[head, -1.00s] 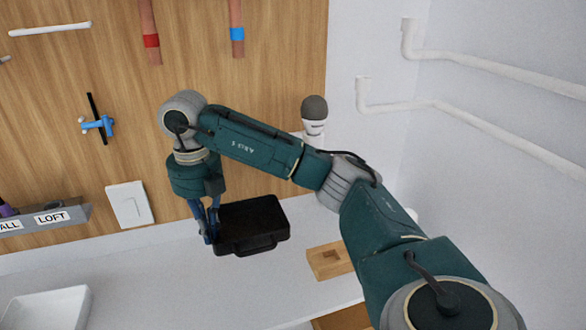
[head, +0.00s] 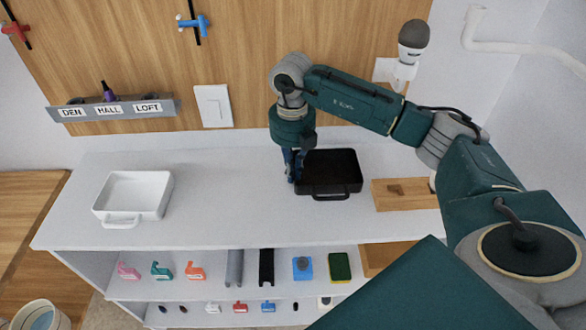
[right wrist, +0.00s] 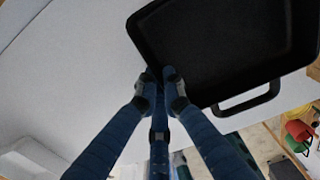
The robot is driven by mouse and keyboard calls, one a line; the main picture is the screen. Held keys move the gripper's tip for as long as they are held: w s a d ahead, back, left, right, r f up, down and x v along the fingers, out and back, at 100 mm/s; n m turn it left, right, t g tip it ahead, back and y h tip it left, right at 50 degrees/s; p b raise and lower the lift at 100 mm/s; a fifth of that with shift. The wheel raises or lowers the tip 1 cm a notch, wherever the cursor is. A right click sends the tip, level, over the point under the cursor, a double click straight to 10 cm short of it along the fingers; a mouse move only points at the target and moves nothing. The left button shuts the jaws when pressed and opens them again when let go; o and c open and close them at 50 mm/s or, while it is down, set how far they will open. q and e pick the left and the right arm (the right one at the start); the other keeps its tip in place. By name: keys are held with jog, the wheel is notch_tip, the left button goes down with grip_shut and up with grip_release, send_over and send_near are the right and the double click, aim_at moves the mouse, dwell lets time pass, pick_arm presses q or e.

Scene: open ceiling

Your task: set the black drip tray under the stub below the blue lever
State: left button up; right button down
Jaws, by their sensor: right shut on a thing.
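The black drip tray (head: 345,190) is at the right part of the white worktop, its front handle toward me. My right gripper (head: 293,177) is shut on its left wall. In the right wrist view the fingers (right wrist: 163,76) pinch the rim of the tray (right wrist: 225,75), beside its handle. I cannot tell whether the tray touches the worktop or hangs just above it. The blue lever (head: 195,22) is on the wooden wall panel at upper left of the tray. I cannot make out a stub below it. My left gripper is not in view.
A white tray (head: 103,211) stands at the worktop's left. A labelled rack (head: 113,110) is on the wall. A wooden block (head: 405,194) is right of the black tray. The worktop (head: 225,195) between the trays is clear. Shelves below hold small items.

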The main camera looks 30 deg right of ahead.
jog(key=c, duration=1.9)
grip_release()
jog(key=shift+f, duration=0.1)
jog(key=shift+r, duration=0.45)
notch_tip(320, 180, up, 12)
jog(key=b, duration=0.2)
jog(key=shift+f, duration=0.25)
